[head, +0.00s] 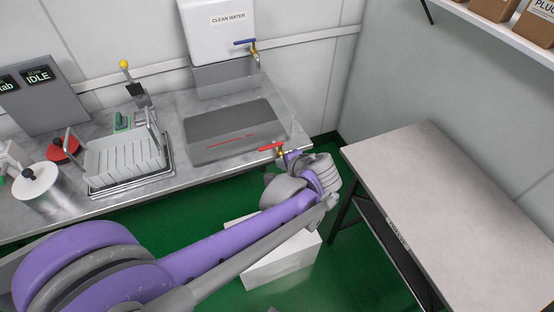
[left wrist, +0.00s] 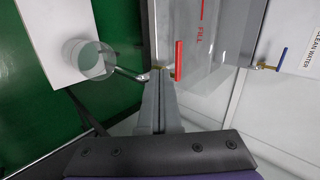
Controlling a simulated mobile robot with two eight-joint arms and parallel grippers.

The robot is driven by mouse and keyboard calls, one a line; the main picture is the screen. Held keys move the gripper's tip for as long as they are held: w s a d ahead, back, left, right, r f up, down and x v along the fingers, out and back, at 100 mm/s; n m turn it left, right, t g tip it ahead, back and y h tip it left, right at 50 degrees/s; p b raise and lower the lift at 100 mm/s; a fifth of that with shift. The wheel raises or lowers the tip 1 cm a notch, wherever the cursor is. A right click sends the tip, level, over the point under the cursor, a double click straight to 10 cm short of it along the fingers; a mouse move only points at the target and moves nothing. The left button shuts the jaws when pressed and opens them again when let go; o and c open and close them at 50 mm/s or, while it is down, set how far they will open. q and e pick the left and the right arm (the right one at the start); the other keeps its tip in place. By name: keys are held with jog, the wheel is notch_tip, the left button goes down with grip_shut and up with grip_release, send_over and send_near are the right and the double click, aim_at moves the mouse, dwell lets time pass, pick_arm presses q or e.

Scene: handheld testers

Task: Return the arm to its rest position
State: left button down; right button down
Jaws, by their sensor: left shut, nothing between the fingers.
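My left arm reaches in from the lower left of the head view. Its wrist and gripper (head: 287,161) are at the sink counter's front edge, close to the red-handled tap (head: 272,148). In the left wrist view the grey fingers of my left gripper (left wrist: 158,88) are shut together with nothing between them. The red-handled tap (left wrist: 178,62) is just beyond and beside the fingertips; I cannot tell whether they touch. My right gripper is in neither view.
A white box (head: 285,262) stands on the green floor under my arm. A translucent round vessel (left wrist: 88,60) is by it. A clean-water tank (head: 222,40) hangs over the sink basin (head: 225,135). A dish rack (head: 125,160) stands left. A bare table (head: 450,200) is right.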

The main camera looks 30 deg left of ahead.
pick_arm(q)
jog(key=shift+v, duration=2)
